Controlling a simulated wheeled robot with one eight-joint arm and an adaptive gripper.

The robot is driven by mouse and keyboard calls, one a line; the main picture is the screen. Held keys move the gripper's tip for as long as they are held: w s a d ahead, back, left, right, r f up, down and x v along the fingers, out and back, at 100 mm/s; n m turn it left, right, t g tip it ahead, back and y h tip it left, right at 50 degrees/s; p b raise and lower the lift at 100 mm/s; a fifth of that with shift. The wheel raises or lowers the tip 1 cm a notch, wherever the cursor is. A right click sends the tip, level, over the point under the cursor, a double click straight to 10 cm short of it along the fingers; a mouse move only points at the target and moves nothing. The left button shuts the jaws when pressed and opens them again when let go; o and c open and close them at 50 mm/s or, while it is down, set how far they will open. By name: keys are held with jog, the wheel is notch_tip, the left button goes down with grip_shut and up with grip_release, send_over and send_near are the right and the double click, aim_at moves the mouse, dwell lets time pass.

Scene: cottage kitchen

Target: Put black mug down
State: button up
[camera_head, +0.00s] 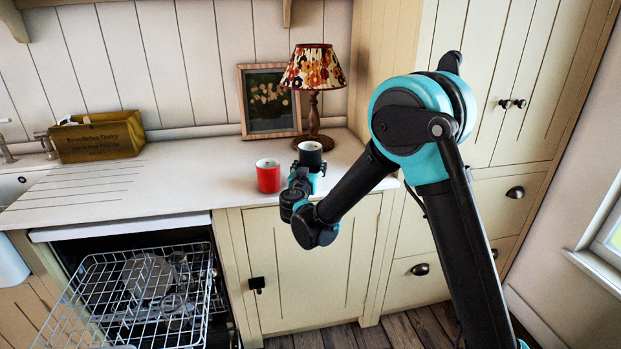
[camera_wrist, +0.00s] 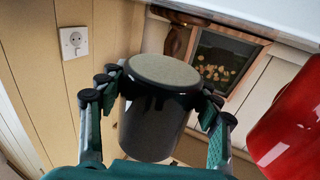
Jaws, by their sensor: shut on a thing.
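The black mug (camera_head: 310,154) is upright in the head view, with a pale inside, at the right part of the white countertop (camera_head: 205,180). My gripper (camera_head: 303,178) is shut on it from the front. In the wrist view the mug (camera_wrist: 155,115) sits between the two fingers of my gripper (camera_wrist: 158,110), and its tan underside shows bare, clear of any surface. The wrist picture appears upside down. A red mug (camera_head: 268,176) stands on the counter just left of the black mug; it also shows at the right edge of the wrist view (camera_wrist: 292,125).
A lamp (camera_head: 313,75) with a floral shade and a framed picture (camera_head: 270,100) stand behind the mugs. A wooden crate (camera_head: 97,137) and the sink are at the left. The counter between crate and red mug is clear. An open dishwasher rack (camera_head: 140,295) juts out below.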

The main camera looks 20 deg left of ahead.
jog(key=shift+f, duration=2.3)
jog(key=shift+f, duration=0.15)
jog(key=o, duration=1.5)
jog(key=shift+o, duration=0.2)
